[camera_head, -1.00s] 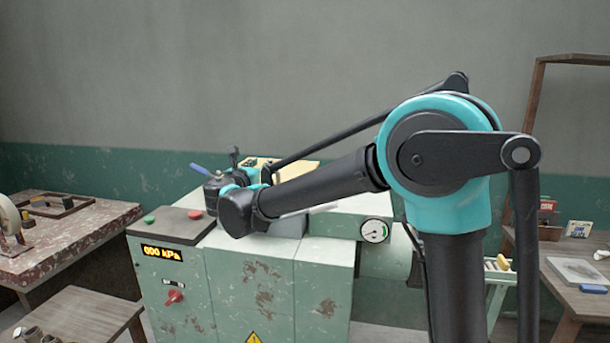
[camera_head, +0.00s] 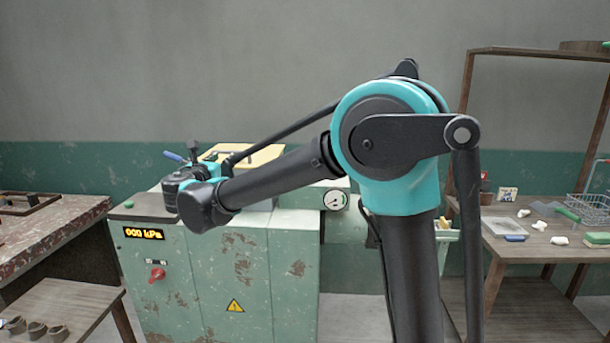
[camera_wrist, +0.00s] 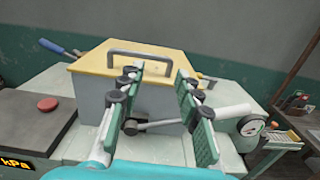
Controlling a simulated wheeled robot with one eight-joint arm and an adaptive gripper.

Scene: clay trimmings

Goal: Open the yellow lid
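The yellow lid (camera_wrist: 95,57) lies flat and shut on a grey box (camera_wrist: 90,95) on top of the green machine in the wrist view. It has a dark grey bar handle (camera_wrist: 147,54) across its top. The lid also shows in the head view (camera_head: 262,157), partly behind my arm. My gripper (camera_wrist: 158,74) is open and empty, its two green-padded fingers spread in front of the box. The fingers hide part of the lid's near edge. In the head view my wrist hides the fingers.
A blue-handled lever (camera_wrist: 50,46) sticks out left of the box. A grey rod (camera_wrist: 160,124) and a white pipe (camera_wrist: 232,110) lie near my fingers. The machine (camera_head: 240,262) carries a red knob (camera_head: 157,273) and gauge (camera_head: 335,199). A wooden table (camera_head: 535,247) stands right.

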